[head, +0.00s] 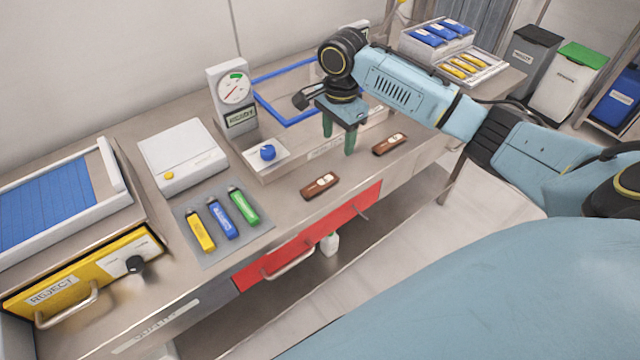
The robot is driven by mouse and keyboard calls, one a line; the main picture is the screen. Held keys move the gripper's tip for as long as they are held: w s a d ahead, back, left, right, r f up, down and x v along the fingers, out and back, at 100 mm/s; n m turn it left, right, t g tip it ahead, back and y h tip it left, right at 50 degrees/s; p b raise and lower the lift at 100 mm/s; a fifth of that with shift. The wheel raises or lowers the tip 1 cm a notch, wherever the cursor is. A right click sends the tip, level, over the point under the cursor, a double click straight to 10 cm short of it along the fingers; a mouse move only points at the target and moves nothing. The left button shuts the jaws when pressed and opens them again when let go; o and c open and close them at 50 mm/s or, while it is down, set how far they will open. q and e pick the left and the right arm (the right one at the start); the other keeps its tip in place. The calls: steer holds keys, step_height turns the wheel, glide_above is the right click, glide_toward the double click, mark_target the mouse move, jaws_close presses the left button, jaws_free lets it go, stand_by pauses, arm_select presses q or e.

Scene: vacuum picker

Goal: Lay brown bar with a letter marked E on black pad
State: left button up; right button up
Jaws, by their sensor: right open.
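Two brown bars lie on the steel bench in the head view. One brown bar (320,186) is near the front edge, at the middle. The other brown bar (390,144) lies further right, also near the front edge. Each has a small pale label, too small to read, so I cannot tell which is marked E. My right gripper (339,143) points down above the bench, between and behind the two bars, open with nothing between its green fingers. I cannot make out a black pad. My left gripper is not in view.
A grey mat (213,253) holds yellow, blue and green bars. A white scale-like box (182,150), a gauge (233,92) and a blue knob (267,152) stand behind. A blue frame (273,112) is behind my gripper. A yellow REJECT drawer (60,290) is at left, a red drawer (310,238) below.

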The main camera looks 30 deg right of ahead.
mark_target(334, 174)
step_height(334, 174, down, 11)
steer(key=shift+w+a+f+b, duration=0.1)
steer(key=shift+a+b, duration=0.05)
steer(key=shift+b, duration=0.4)
steer(key=c, duration=1.1)
